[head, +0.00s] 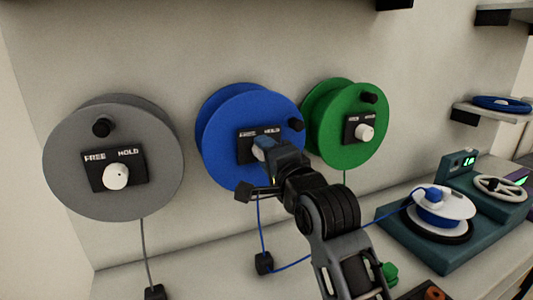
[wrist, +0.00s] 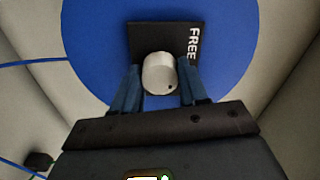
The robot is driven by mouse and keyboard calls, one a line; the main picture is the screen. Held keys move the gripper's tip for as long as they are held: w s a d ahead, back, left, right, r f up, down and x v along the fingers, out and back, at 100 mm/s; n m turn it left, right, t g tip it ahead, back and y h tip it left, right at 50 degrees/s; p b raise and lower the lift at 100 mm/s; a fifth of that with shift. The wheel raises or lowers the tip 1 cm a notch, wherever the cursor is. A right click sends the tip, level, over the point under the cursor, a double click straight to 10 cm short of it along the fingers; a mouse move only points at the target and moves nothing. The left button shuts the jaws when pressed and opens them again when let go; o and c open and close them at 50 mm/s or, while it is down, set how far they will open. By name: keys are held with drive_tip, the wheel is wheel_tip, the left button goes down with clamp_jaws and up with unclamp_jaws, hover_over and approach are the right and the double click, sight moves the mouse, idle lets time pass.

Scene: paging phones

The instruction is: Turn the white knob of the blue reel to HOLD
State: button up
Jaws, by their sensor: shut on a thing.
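The blue reel (head: 222,120) hangs on the wall between a grey and a green reel. Its black plate (wrist: 142,38) reads FREE and HOLD in the head view. The white knob (wrist: 158,72) sits on this plate; my gripper hides it in the head view. My gripper (head: 262,149) is at the plate, with its blue fingers on both sides of the knob, shut on it. The HOLD label is hidden there.
The grey reel (head: 70,165) and green reel (head: 345,140) are close by, each with its own white knob. A black crank handle (head: 296,124) sticks out right of my gripper. A blue cord runs below to a teal machine (head: 400,222) on the counter.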

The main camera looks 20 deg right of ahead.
drive_tip(key=shift+m, duration=1)
drive_tip(key=o, duration=1.1)
drive_tip(key=shift+c, duration=0.2)
drive_tip(key=s+b, duration=0.1)
drive_tip(key=s, duration=0.6)
drive_tip(key=shift+s+b, duration=0.3)
drive_tip(key=shift+s, duration=0.1)
